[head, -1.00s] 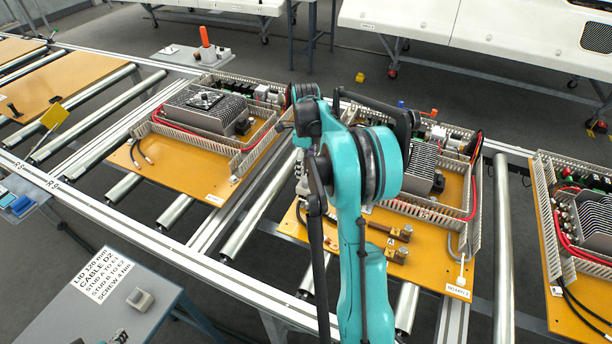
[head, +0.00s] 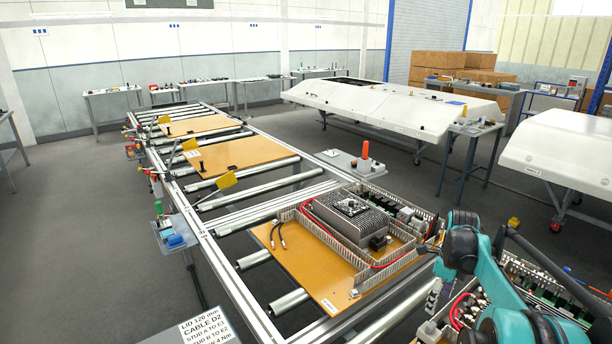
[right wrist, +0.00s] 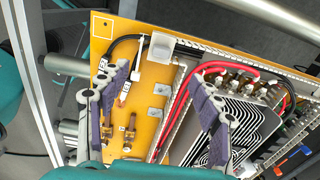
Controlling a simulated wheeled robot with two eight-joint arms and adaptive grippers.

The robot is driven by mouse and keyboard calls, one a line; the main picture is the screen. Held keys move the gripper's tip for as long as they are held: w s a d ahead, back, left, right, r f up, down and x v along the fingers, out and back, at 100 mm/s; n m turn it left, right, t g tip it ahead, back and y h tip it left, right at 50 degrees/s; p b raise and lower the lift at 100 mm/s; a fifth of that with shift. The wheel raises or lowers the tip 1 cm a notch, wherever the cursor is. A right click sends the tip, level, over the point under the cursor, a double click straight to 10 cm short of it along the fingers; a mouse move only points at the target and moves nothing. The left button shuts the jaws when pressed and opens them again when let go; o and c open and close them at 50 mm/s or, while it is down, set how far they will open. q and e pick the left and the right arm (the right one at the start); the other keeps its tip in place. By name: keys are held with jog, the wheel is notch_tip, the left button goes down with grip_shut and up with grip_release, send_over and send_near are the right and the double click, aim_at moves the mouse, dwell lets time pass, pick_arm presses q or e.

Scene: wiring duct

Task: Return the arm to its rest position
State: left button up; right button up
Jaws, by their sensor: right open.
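My teal right arm (head: 490,290) comes in at the lower right of the head view, over a board on the roller line. My right gripper (right wrist: 153,82) shows in the right wrist view with its two purple-padded fingers spread apart and nothing between them. Below the fingers is an orange board (right wrist: 147,55) with a black cable (right wrist: 122,48), brass-coloured studs (right wrist: 130,134), red wires (right wrist: 182,100) and a finned heat sink (right wrist: 250,118). The gap to the board is hard to judge. My left gripper is in neither view.
A metal rail (head: 222,268) edges the line. A label panel (head: 205,330) stands at the bottom. Open floor (head: 75,220) lies to the left.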

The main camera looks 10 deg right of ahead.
jog(key=s+a+r+n+t, duration=0.2)
jog(key=s+a+r+n, duration=0.15)
jog(key=a+n, duration=0.5)
jog(key=s+a+r+n+t, duration=0.1)
jog(key=s+a+r+n, duration=0.2)
jog(key=s+a+n, duration=0.35)
jog(key=s+a+f+n+t, duration=0.4)
jog(key=s+a+n, duration=0.5)
jog(key=a+n, duration=0.4)
jog(key=shift+s+f+n, duration=0.35)
jog(key=shift+n, duration=0.75)
